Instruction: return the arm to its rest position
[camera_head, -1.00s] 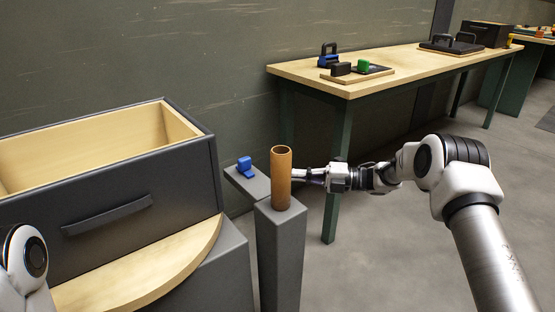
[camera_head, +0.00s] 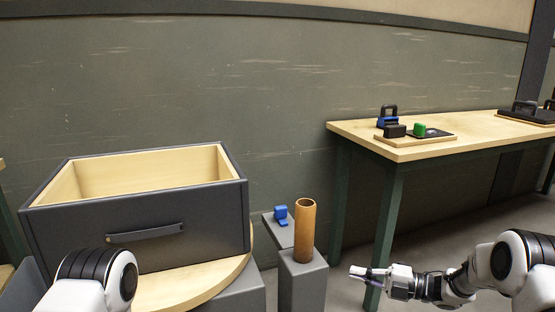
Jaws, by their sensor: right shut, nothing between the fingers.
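My right arm comes in from the lower right. Its gripper (camera_head: 362,272) is shut and empty, pointing left, to the right of the brown tube and apart from it. The brown tube (camera_head: 305,232) stands upright on a grey post (camera_head: 303,285). My left arm (camera_head: 95,280) shows only as a white and black joint at the lower left, and its gripper is out of view.
An open grey drawer box (camera_head: 200,215) with a wooden inside sits on a round wooden top (camera_head: 215,283). A blue piece (camera_head: 281,213) rests on a grey ledge beside the tube. A wooden table (camera_head: 430,150) at the right holds a green block (camera_head: 420,129) and black-handled items.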

